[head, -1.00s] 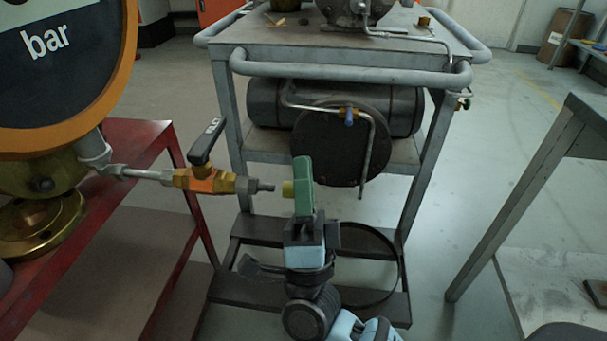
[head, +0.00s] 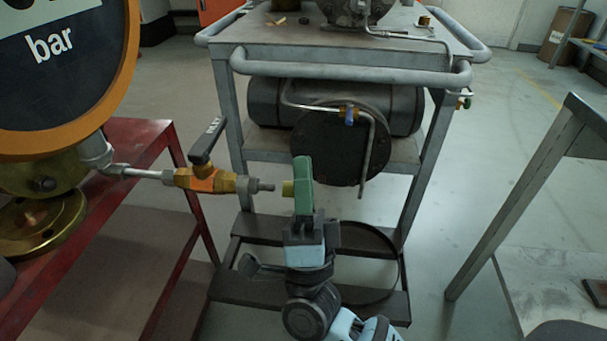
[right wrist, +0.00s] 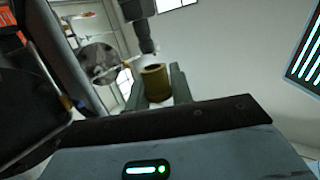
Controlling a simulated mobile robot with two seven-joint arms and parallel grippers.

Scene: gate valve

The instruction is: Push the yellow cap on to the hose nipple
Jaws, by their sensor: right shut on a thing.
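The yellow cap (head: 288,189) is held between the green fingers of my right gripper (head: 303,183), which is shut on it. In the right wrist view the cap (right wrist: 156,84) shows its dark open end, with a finger on each side. The hose nipple (head: 266,187) is the grey tip at the right end of the brass valve. In the head view the cap is just right of the nipple, at about the same height, with a small gap between them. The nipple (right wrist: 146,45) also shows beyond the cap's open end in the right wrist view. My left gripper is not in view.
The valve (head: 205,181) has a dark lever (head: 207,141) standing up and a pipe leading left to a large gauge (head: 60,70) over a red stand (head: 150,140). A grey cart (head: 345,62) with a tank stands behind. A grey table (head: 540,200) is at the right.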

